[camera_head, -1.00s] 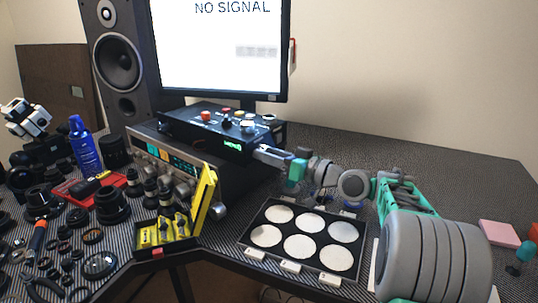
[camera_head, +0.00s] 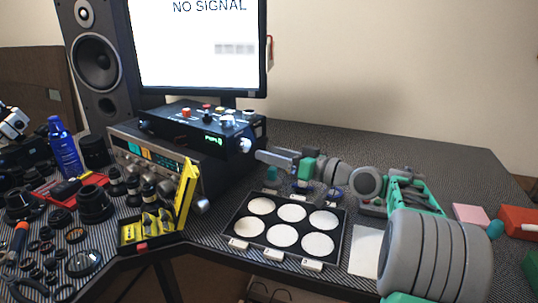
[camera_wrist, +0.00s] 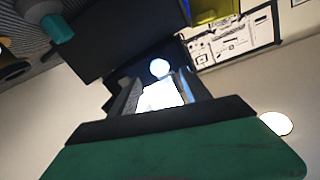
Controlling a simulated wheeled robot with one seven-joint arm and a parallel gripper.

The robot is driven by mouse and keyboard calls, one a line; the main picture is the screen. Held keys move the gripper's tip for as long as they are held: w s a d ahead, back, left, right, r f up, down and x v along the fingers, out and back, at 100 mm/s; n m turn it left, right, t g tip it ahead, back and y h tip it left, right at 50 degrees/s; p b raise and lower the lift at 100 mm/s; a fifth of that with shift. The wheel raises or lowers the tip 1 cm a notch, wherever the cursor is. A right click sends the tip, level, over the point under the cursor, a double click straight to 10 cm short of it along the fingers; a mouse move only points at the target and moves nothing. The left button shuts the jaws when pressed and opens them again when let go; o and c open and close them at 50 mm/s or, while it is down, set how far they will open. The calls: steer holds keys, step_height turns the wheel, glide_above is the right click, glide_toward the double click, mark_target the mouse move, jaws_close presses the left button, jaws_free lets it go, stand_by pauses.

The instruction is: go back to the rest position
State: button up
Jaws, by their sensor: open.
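My gripper (camera_head: 268,157) is above the desk, just to the right of the black control box (camera_head: 200,132). It points left, with its fingers apart and nothing seen between them. In the wrist view the gripper (camera_wrist: 158,88) shows two fingers spread around a bright patch. The arm reaches in from the right side, over the desk behind the black tray with white round pads (camera_head: 229,226).
A yellow open case (camera_head: 186,195) stands left of the tray. Lens parts, a blue bottle (camera_head: 64,150) and a speaker (camera_head: 97,65) crowd the left. A monitor (camera_head: 195,45) stands behind. A pink block (camera_head: 470,214) and an orange-red box (camera_head: 518,222) lie at right. The back right desk is clear.

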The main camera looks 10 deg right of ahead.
steer(key=s+a+r+m+g+h+p, duration=0.2)
steer(key=s+a+r+g+h+p, duration=0.4)
steer(key=p, duration=1.1)
steer(key=s+d+f+m+g+h+p, duration=0.1)
steer(key=s+g+h+p, duration=0.1)
steer(key=s, duration=0.8)
steer(key=s+d+f+m+g+h+p, duration=0.1)
steer(key=s+h+p, duration=0.3)
steer(key=s, duration=0.6)
steer(key=shift+s+d+f+m+g+h+p, duration=0.4)
steer(key=shift+d+m+p, duration=0.35)
steer(key=shift+p, duration=0.4)
steer(key=shift+a, duration=0.1)
steer(key=shift+c, duration=0.6)
